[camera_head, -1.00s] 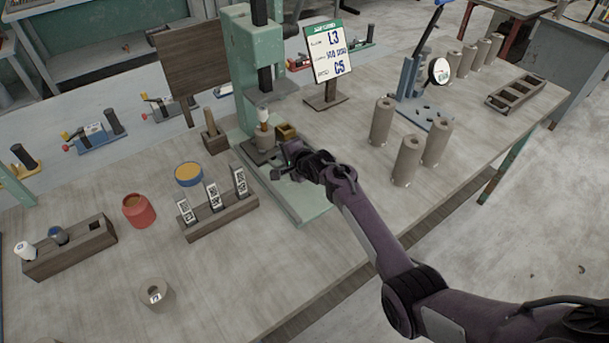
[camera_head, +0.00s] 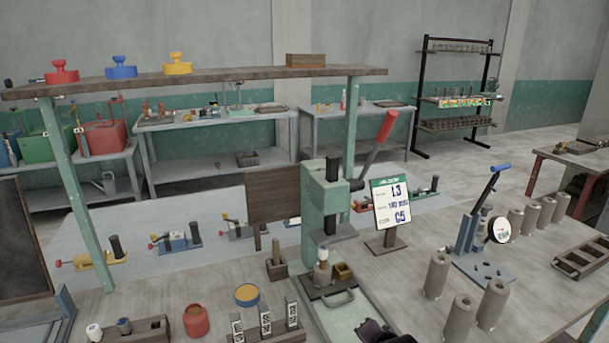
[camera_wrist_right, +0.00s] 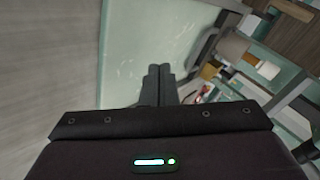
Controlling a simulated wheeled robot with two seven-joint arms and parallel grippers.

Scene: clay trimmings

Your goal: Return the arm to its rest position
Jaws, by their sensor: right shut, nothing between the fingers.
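My right gripper (camera_wrist_right: 159,84) shows in the right wrist view with its two dark fingers together and nothing between them. It is over the pale green base plate (camera_wrist_right: 145,40) of the press. In the head view only a dark piece of my right arm (camera_head: 384,334) shows at the bottom edge, by the front of that base plate (camera_head: 350,318). My left arm and gripper are not in view.
The green press (camera_head: 322,205) stands on the bench behind my arm, with a white-topped piece (camera_head: 322,268) and a small brass-coloured box (camera_head: 343,271) under it. A sign (camera_head: 391,205) and several grey clay cylinders (camera_head: 460,315) stand to the right.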

